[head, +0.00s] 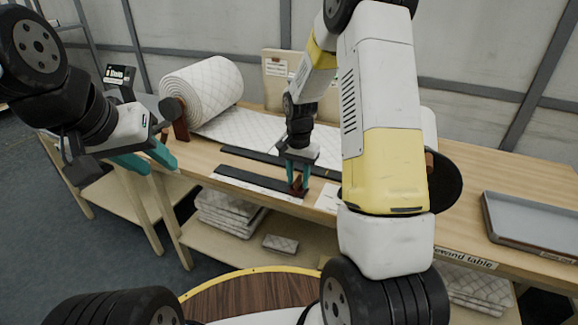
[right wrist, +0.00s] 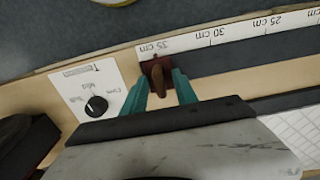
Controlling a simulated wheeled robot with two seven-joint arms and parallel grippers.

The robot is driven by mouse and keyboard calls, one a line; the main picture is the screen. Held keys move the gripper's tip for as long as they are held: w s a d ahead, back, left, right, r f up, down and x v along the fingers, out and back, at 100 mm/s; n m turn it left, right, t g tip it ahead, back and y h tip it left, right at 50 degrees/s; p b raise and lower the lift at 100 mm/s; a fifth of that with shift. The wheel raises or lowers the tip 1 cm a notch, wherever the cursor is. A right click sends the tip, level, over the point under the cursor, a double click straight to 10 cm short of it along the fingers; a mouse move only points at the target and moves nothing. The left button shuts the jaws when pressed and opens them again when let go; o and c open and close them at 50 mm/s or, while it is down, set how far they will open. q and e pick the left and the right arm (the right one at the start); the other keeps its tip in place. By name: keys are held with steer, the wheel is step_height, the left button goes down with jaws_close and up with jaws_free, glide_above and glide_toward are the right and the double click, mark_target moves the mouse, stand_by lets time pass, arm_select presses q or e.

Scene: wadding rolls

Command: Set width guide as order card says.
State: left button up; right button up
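The width guide, a small red-brown block with a brown knob (right wrist: 159,78), sits at the 35 cm end of the white ruler (right wrist: 232,33) in the right wrist view. In the head view the guide (head: 298,184) is at the table's front edge. My right gripper (right wrist: 162,84) has its teal fingers on either side of the knob, with gaps visible; it also shows in the head view (head: 299,172). My left gripper (head: 146,160) is open and empty, left of the table. A pale board with a paper (head: 276,67) stands at the back; its writing is unreadable.
A quilted wadding roll (head: 202,87) lies at the table's back left, its sheet (head: 238,127) running right. A dial panel (right wrist: 97,98) is beside the ruler's 35 cm end. A grey tray (head: 530,225) is at right. Folded wadding (head: 225,210) lies on the lower shelf.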

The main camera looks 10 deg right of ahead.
jaws_close()
stand_by(1.4)
